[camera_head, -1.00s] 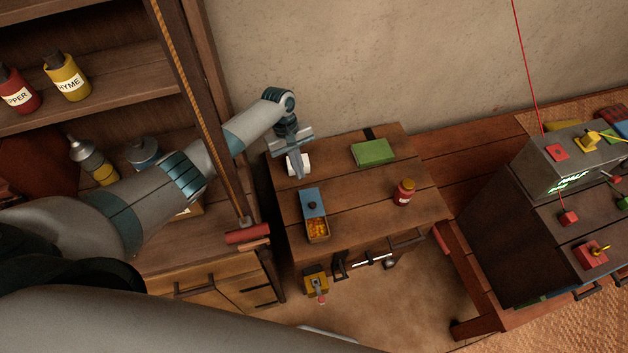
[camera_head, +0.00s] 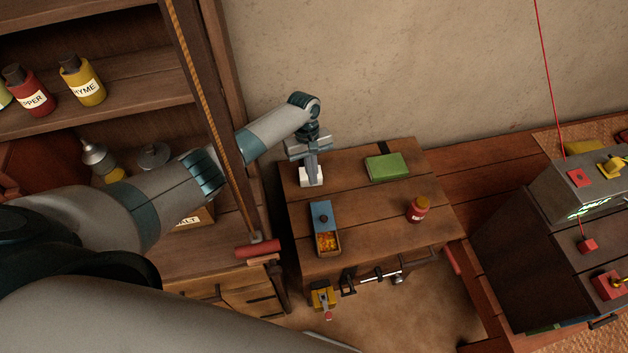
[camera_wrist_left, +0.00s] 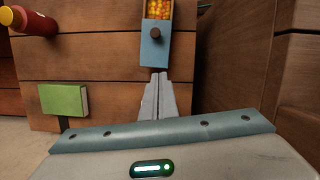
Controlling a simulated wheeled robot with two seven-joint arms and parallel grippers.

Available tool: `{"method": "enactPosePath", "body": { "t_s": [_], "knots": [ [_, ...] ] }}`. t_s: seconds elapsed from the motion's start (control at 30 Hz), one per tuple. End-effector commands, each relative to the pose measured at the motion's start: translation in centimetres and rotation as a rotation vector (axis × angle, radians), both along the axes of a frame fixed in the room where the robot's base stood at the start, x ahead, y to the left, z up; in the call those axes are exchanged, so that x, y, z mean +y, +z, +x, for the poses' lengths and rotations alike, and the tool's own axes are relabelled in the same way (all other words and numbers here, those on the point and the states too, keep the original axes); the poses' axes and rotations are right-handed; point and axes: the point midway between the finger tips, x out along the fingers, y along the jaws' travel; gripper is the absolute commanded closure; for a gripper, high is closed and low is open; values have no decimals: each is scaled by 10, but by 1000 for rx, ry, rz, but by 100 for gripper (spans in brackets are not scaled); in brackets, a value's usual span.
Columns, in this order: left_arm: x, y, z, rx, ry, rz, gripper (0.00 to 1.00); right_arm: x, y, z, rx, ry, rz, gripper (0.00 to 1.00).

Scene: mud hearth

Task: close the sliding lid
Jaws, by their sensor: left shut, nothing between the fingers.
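A small wooden box with a blue sliding lid (camera_head: 320,213) stands on the wooden table. The lid is partly open, and orange-yellow contents (camera_head: 327,243) show at the box's near end. The lid bears a dark round knob (camera_wrist_left: 156,33). My left gripper (camera_head: 313,181) is shut and empty, pointing down on the far side of the box, toward the wall. In the left wrist view, the closed fingertips (camera_wrist_left: 160,75) lie in line with the lid's edge (camera_wrist_left: 153,58); whether they touch it I cannot tell. My right gripper is not in view.
A green block (camera_head: 388,168) and a red jar (camera_head: 418,210) stand to the right. A wooden shelf post with a rope (camera_head: 205,95) rises left of the table. The table's middle is clear.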

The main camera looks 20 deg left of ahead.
Motion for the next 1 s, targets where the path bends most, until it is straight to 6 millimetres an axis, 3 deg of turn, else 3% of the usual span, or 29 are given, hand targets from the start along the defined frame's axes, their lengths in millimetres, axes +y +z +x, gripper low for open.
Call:
{"method": "enactPosePath", "body": {
  "t_s": [0.83,1.0],
  "knots": [
    [-14,-91,-16,0,0,0,100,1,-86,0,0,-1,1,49],
    [-28,-85,-31,0,-1,-2,100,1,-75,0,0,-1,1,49]
  ]
}}
